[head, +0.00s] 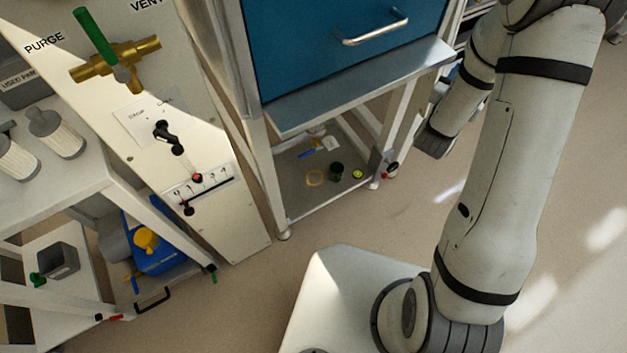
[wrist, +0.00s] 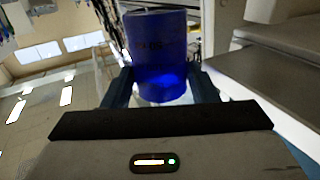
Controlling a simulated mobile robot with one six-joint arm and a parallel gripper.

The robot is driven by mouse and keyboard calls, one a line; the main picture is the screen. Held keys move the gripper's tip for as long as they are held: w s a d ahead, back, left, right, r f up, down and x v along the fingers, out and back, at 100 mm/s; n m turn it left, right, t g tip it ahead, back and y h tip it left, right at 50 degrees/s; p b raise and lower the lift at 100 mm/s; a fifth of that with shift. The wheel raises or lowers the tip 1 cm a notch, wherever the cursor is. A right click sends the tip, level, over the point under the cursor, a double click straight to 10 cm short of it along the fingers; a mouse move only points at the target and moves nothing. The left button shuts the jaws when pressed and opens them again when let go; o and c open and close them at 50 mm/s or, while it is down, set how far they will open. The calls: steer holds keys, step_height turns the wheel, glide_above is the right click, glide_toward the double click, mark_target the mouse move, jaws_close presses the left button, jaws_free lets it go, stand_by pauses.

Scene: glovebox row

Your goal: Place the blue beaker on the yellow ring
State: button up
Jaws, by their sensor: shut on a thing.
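The blue beaker (wrist: 155,45) fills the upper middle of the wrist view. My gripper (wrist: 161,84) is shut on it, with one finger on each side, and the beaker looks slightly tilted in that view. A thin yellow ring (head: 308,181) lies on the grey lower shelf under the blue drawer in the head view. My gripper and the beaker cannot be made out in the head view, where only my arm shows at the right. The ring cannot be made out in the wrist view.
On the lower shelf (head: 300,203), a dark green cup (head: 337,171) stands just right of the ring, with a small yellow-green round thing (head: 358,174) beyond. A blue item (head: 307,154) lies behind. The blue drawer unit (head: 345,45) overhangs the shelf, and frame legs bound it.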

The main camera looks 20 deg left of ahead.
step_height(320, 180, down, 40)
steer(key=w+a+n+y+b, duration=0.3)
steer(key=y+b, duration=0.2)
steer(key=b, duration=2.2)
steer(key=s+a+f+n+g+y+b, duration=0.2)
steer(key=a+f+n+y, duration=0.3)
steer(key=a+f, duration=0.75)
steer(key=s+a+f+n+g+y+b, duration=0.25)
steer(key=a+f+y, duration=0.35)
steer(key=a, duration=1.4)
steer(key=shift+n+t+y, duration=0.25)
steer(key=shift+n+y, duration=0.25)
steer(key=shift+n, duration=0.05)
steer(key=f+b, duration=0.1)
steer(key=f, duration=0.2)
steer(key=f+b, duration=0.1)
steer(key=f, duration=0.1)
steer(key=shift+w+a+b, duration=0.15)
steer(key=shift+w+b, duration=0.15)
steer(key=shift+b, duration=0.05)
step_height(320, 180, down, 4)
steer(key=shift+r+b, duration=0.1)
steer(key=shift+b, duration=0.85)
steer(key=shift+r, duration=0.1)
